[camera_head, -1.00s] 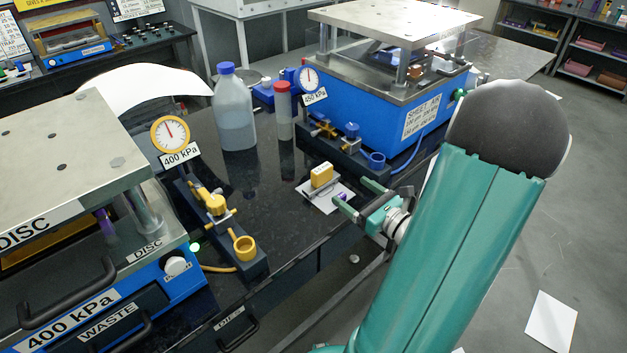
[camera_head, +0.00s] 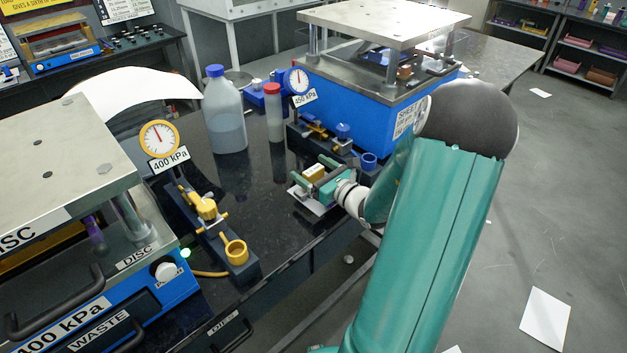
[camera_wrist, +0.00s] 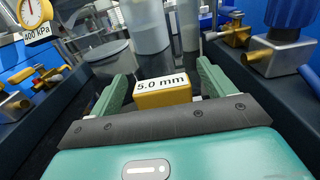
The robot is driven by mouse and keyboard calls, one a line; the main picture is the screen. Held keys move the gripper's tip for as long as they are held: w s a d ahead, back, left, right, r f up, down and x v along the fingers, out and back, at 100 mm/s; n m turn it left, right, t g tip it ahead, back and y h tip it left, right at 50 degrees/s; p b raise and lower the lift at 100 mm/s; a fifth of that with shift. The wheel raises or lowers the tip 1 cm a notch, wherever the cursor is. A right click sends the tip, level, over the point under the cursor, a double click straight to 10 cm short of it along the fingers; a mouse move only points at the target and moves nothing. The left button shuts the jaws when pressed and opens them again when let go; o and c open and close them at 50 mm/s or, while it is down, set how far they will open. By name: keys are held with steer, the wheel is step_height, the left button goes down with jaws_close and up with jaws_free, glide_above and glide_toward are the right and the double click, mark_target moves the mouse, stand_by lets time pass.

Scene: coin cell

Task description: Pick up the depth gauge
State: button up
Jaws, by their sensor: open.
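The depth gauge is a small yellow block (camera_wrist: 163,94) with a white "5.0 mm" label on top. In the wrist view it sits between the two green fingers of my gripper (camera_wrist: 160,88), with a visible gap on either side. In the head view the yellow block (camera_head: 314,172) is partly hidden by the fingers of my gripper (camera_head: 312,176). It sits over a pale sheet or plate (camera_head: 309,204) on the dark bench top. My gripper is open and reaches around the block. The block's lower part is hidden in both views.
A yellow valve block (camera_head: 207,215) and the 400 kPa press (camera_head: 70,235) stand left. Dark bench (camera_head: 240,180) lies between.

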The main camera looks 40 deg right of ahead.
steer(key=c, duration=1.3)
